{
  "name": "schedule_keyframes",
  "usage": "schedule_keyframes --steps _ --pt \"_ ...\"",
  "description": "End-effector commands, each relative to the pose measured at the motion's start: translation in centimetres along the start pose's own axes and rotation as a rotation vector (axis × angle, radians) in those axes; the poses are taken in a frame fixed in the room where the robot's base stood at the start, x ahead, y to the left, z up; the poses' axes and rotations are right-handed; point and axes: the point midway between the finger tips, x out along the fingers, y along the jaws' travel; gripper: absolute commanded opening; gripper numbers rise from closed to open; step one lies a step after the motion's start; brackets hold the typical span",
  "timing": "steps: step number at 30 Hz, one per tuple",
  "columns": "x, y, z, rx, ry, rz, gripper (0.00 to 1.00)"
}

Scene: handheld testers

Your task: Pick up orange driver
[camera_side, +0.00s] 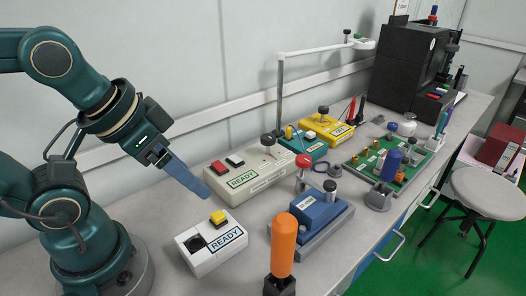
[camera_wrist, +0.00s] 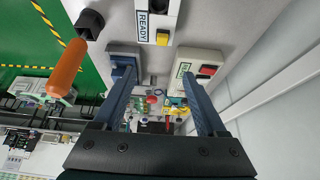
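The orange driver (camera_side: 283,245) has a thick orange handle and stands upright in a black holder (camera_side: 280,287) at the bottom middle of the side view. Its lower end is hidden in the holder. In the wrist view the orange driver (camera_wrist: 67,69) is at the upper left, outside the fingers and apart from them, with the holder (camera_wrist: 90,23) above it. My gripper (camera_side: 205,192) is in the air to the left of the driver, above the bench. In the wrist view my gripper (camera_wrist: 159,72) has its two blue fingers spread with nothing held between them.
A white READY box (camera_side: 212,247) with a yellow button lies between my arm and the driver. A longer READY box (camera_side: 247,178), a blue tester (camera_side: 318,215) and a green board (camera_side: 385,160) stand farther back. A wall runs along the left.

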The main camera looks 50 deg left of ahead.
Motion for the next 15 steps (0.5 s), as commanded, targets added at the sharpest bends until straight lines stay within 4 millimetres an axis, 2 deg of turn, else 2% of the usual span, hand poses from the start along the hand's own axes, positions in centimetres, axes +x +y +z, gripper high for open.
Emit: schedule_keyframes --steps 8,15 --pt "-0.5 0.0 -0.3 0.000 0.002 0.000 0.74" --pt "-3.9 0.0 -2.3 0.000 0.007 0.000 0.74"
